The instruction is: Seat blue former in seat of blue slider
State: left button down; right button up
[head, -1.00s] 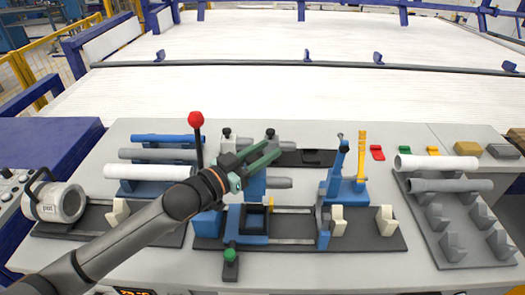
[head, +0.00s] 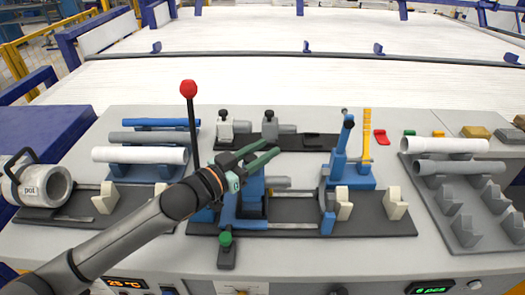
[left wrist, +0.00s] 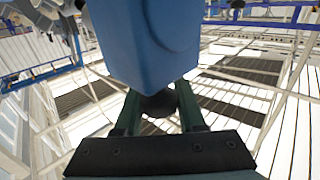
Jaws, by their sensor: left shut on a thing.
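The blue former (head: 251,188) is a blue block with a grey nose (head: 278,182) pointing right. My left gripper (head: 262,158) is shut on its top, over the blue slider (head: 228,211). In the left wrist view the former's blue body (left wrist: 155,40) fills the upper middle, and its dark knob (left wrist: 158,104) is between the green fingers. The slider is on the left part of a dark rail base (head: 375,218). The former's lower part is at the seat, but the gripper and slider hide the contact, so I cannot tell if it is fully down. My right gripper is not in view.
A red-knobbed lever (head: 188,88) stands just left of the gripper, and a green knob (head: 225,239) is in front. A blue upright clamp (head: 341,152) and cream blocks (head: 394,203) stand right. A pipe rack is at the left, another at the right.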

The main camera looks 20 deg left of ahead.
pick_arm(q)
jog(key=shift+f+b, duration=0.95)
jog(key=shift+f, duration=1.15)
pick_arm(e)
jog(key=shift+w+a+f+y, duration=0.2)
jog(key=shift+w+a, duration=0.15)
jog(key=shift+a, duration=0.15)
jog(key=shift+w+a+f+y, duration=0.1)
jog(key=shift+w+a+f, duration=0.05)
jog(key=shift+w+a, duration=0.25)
pick_arm(q)
jog(key=c, duration=0.6)
grip_release()
jog(key=shift+o, duration=0.9)
jog(key=v, duration=1.2)
jog(key=shift+s, duration=0.25)
